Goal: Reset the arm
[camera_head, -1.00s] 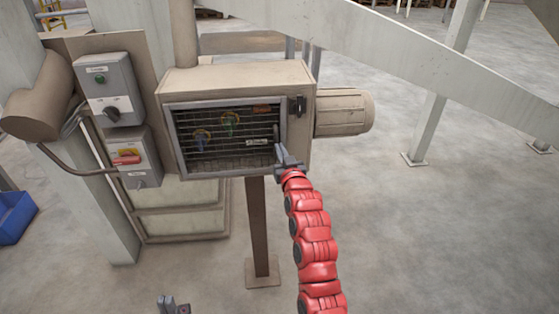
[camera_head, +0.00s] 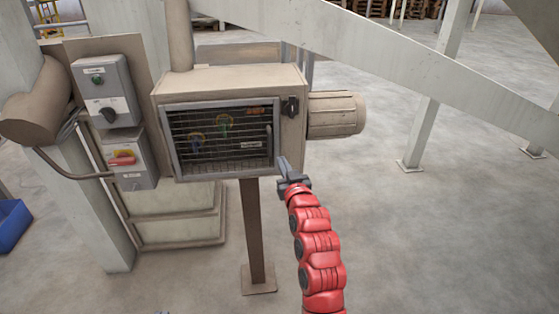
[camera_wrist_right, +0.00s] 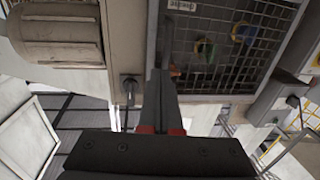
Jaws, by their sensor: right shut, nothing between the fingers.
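My right arm, red and segmented, reaches up from the bottom of the head view. In the right wrist view the closed fingers (camera_wrist_right: 158,85) point at the cabinet's frame beside the mesh. Whether they touch it I cannot tell. My left gripper is not clearly in view; only a tiny dark bit shows at the bottom edge.
A motor (camera_head: 336,113) sticks out of the cabinet's right side. A control box with a black knob (camera_head: 107,116) and a box with a red switch (camera_head: 122,160) stand left. A post (camera_head: 257,230) supports the cabinet. A blue bin (camera_head: 12,225) sits far left.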

